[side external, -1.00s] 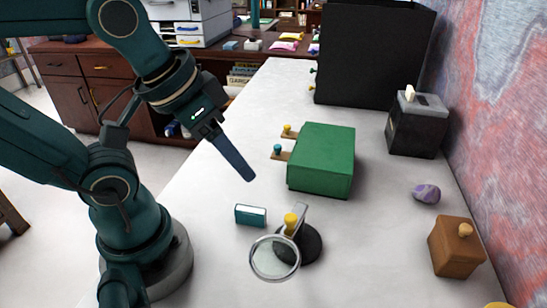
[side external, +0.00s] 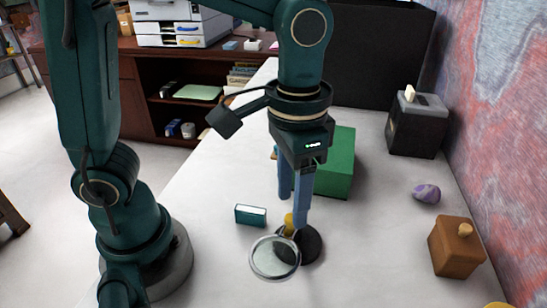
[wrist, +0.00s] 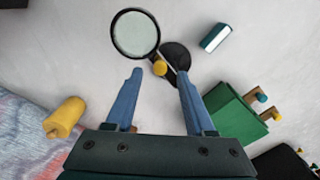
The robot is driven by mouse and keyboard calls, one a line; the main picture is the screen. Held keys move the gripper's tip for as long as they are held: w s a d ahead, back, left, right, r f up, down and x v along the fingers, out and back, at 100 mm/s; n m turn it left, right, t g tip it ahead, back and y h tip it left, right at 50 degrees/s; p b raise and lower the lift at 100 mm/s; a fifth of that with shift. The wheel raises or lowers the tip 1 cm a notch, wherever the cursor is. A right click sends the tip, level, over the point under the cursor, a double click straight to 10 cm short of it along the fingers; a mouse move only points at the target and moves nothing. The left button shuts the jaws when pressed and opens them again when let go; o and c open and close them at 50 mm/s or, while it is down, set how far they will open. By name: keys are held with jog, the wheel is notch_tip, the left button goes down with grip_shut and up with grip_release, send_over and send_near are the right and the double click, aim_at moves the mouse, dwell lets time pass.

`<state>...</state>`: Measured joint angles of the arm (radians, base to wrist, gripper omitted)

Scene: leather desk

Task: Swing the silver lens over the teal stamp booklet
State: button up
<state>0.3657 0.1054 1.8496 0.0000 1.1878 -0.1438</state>
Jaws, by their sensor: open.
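The silver lens (side external: 275,257) is a round framed glass on an arm above a dark round base (side external: 313,247), with a yellow knob (side external: 289,222) at its inner end. The lens (wrist: 135,33) and knob (wrist: 160,67) also show in the wrist view. The teal stamp booklet (side external: 250,215) lies on the desk behind and left of the lens, apart from it; it shows at the upper right of the wrist view (wrist: 215,38). My gripper (side external: 293,211) points down over the knob, open, its fingertips (wrist: 160,74) on either side of it. The fingers partly hide the lens arm.
A green box (side external: 341,165) with small knobs stands behind my gripper. A large black box (side external: 375,60), a dark toaster-like box (side external: 418,125), a purple stone (side external: 426,192) and a brown wooden box (side external: 456,247) stand to the right. The desk between booklet and lens is clear.

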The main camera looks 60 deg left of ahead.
aim_at(286, 232)
jog(key=shift+f, duration=1.45)
grip_shut()
dwell(0.3)
